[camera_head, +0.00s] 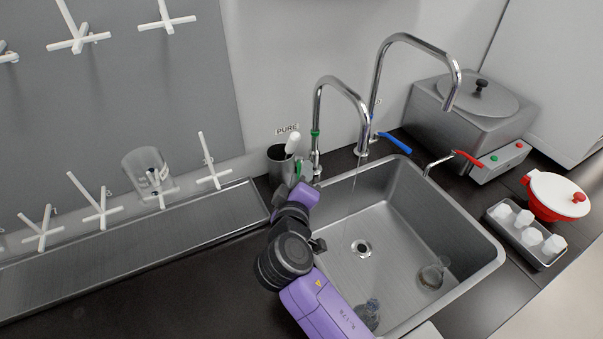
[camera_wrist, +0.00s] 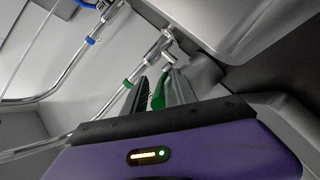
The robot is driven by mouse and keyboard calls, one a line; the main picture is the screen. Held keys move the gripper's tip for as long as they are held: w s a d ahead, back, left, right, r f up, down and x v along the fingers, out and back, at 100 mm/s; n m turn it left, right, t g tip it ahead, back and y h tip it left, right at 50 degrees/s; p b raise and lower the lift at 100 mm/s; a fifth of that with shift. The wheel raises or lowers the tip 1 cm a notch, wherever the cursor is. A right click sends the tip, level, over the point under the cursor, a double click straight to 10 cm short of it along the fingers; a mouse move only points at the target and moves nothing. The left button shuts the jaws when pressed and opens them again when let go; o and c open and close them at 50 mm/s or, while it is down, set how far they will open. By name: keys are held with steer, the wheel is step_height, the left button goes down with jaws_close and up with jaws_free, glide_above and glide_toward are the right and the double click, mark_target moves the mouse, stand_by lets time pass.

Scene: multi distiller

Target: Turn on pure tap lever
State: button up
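The pure tap (camera_head: 316,133) is the shorter chrome tap with a green ring, behind the sink's left corner under the "PURE" label. A thin streak like a water stream hangs below its spout. Its green lever (camera_head: 299,169) is partly hidden by my gripper in the head view. In the wrist view the green lever (camera_wrist: 158,97) stands between the two fingers of my gripper (camera_wrist: 156,82). The fingers are apart with narrow gaps beside the lever, so my gripper looks open around it. The tap's green ring also shows beyond the fingers.
A dark cup (camera_head: 280,163) with a white-topped item stands close left of the tap. The sink (camera_head: 385,215) holds glassware. The taller tap has a blue lever (camera_head: 394,142). The steel distiller (camera_head: 470,115) with a red-handled tap is at right.

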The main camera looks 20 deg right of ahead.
steer(key=v, duration=0.6)
steer(key=shift+s+a, duration=0.1)
steer(key=shift+s, duration=0.25)
